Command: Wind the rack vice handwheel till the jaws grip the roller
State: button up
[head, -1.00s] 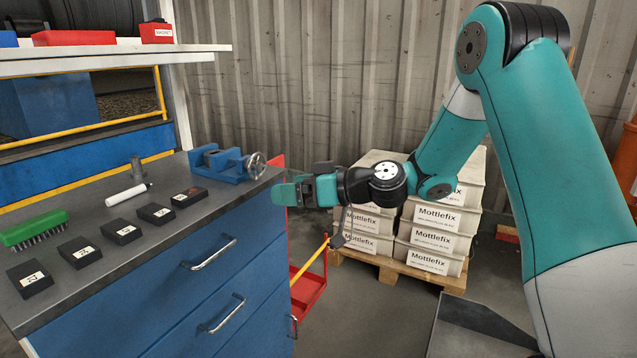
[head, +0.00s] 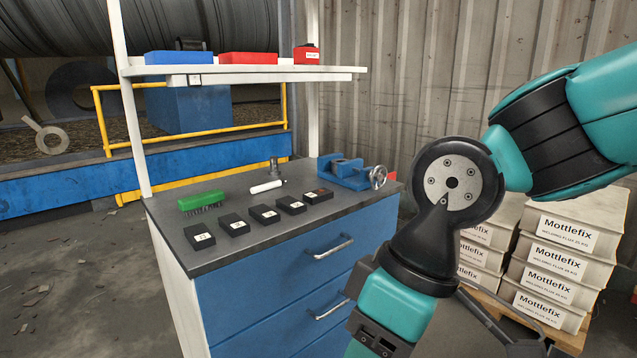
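The blue vice (head: 345,171) sits at the back right of the bench top. Its grey metal handwheel (head: 378,177) faces right, at the bench's right end. The jaws are small in the head view, and I cannot tell their gap or whether a roller lies between them. A white cylinder (head: 267,187) lies left of the vice, and a small grey metal piece (head: 275,165) stands behind it; I cannot tell whether either is the roller. My gripper (head: 360,346) points down at the bottom edge, in front of the drawers and away from the vice. Its fingertips are cut off.
The bench top (head: 225,256) also holds a green brush (head: 202,199) and several black labelled blocks (head: 233,224). A white shelf (head: 240,70) with bins (head: 248,58) hangs above. Stacked Mottlefix boxes (head: 550,260) stand on a pallet at right. Floor at left is open.

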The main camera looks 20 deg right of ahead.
aim_at(376, 177)
jog(key=u, duration=1.45)
jog(key=i, duration=0.95)
jog(key=z, duration=3.6)
